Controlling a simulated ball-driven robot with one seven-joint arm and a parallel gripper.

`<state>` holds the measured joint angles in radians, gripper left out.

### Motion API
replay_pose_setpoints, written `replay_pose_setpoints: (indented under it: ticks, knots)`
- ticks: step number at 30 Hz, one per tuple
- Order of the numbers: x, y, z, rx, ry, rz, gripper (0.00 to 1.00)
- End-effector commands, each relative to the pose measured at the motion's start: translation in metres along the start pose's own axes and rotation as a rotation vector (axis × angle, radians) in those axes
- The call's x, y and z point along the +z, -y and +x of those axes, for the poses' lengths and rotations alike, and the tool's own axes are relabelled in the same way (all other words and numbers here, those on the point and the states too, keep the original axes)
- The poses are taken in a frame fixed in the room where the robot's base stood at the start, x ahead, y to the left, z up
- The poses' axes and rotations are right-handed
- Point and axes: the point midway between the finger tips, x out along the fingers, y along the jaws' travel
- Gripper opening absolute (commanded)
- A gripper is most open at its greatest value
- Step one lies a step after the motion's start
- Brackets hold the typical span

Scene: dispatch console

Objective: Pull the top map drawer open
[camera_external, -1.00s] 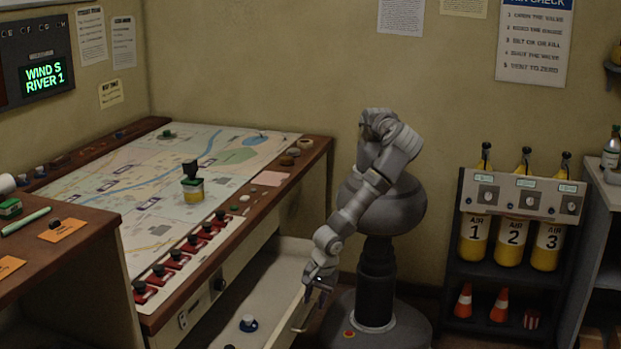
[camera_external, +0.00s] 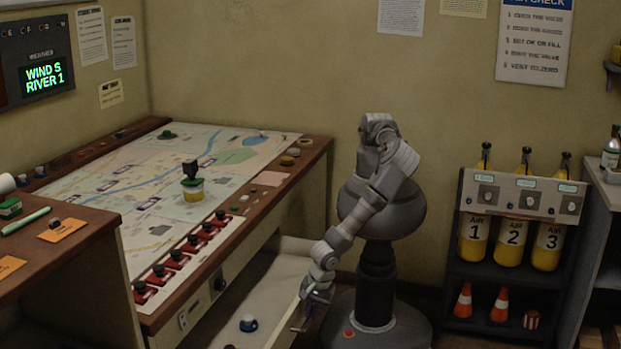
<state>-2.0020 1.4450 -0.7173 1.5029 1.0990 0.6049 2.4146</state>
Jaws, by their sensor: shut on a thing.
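The map drawer (camera_external: 272,284) is a pale, shallow drawer under the map table. It stands pulled out toward the right, with its inside in view. My gripper (camera_external: 303,322) points down at the drawer's outer front edge and is shut on the drawer handle (camera_external: 298,329), a small light bar there. The fingers are small and dark, so the exact grip is hard to see. The drawer's near part is cut off by the picture's bottom edge.
The map table (camera_external: 318,152) stands left of me, with red switches (camera_external: 187,248) along its edge and a green-and-yellow stamp-like object (camera_external: 192,190) on the map. A rack of yellow air cylinders (camera_external: 512,240) stands to the right, with orange cones (camera_external: 499,305) below.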

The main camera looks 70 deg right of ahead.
Motion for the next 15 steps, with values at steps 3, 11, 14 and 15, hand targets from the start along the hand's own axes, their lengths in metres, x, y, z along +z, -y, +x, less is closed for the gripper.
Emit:
replay_pose_setpoints:
  ticks: [3, 11, 14, 15]
  knots:
    - [0.001, -0.008, -0.002, 0.002, 0.001, -0.001, 0.00]
    - [0.001, -0.067, -0.013, 0.003, 0.002, -0.005, 0.00]
    - [0.001, -0.083, -0.016, 0.001, 0.002, -0.003, 0.00]
    - [0.001, -0.086, -0.017, 0.001, 0.002, -0.003, 0.00]
